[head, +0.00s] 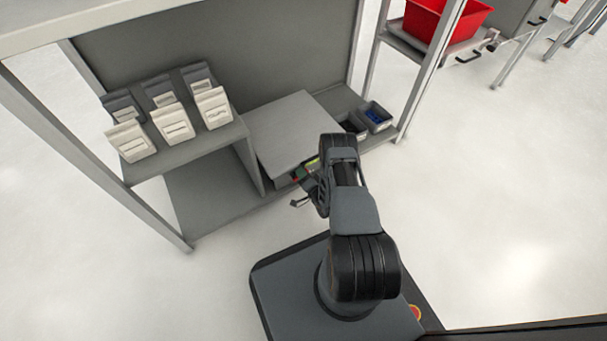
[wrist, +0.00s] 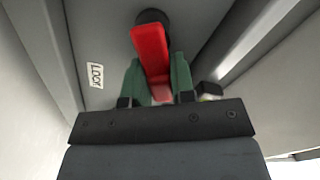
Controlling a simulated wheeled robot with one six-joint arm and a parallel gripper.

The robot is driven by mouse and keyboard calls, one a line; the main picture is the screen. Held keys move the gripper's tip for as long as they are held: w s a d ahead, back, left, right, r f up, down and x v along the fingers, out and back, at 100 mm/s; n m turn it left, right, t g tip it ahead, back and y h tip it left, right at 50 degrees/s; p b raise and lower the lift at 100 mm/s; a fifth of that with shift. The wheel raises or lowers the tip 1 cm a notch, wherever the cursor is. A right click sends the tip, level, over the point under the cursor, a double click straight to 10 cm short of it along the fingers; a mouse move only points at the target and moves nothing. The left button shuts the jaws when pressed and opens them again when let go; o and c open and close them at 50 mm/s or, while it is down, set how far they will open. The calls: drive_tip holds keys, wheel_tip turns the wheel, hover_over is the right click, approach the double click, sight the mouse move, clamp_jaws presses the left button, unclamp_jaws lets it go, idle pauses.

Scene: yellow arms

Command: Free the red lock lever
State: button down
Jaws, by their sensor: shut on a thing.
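In the wrist view the red lock lever (wrist: 150,52) stands out from a dark round pivot on a grey panel (wrist: 98,28). A white label reading "LOCK" (wrist: 95,76) is on the panel to its left. My gripper (wrist: 158,82) has its two green fingers on either side of the lever's lower end and is shut on it. In the head view my gripper (head: 308,172) is low at the front of the grey box (head: 290,125) on the shelf unit. My arm hides most of it, and the lever is barely visible there.
White and grey packs (head: 172,122) stand on a raised shelf at the left. Small grey bins (head: 375,115), one with blue contents, sit right of the box. A frame post (head: 425,80) rises at the right, with a red bin (head: 445,20) beyond. The floor in front is clear.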

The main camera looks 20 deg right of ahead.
drive_tip(key=shift+s+a+r+n, duration=0.1)
drive_tip(key=shift+r+n, duration=0.1)
drive_tip(key=shift+n, duration=0.45)
drive_tip(key=shift+r+n, duration=0.15)
drive_tip(key=shift+n, duration=0.5)
drive_tip(key=c, duration=1.1)
unclamp_jaws()
drive_tip(key=shift+c, duration=0.2)
drive_tip(key=shift+o, duration=0.9)
drive_tip(key=shift+a, duration=0.15)
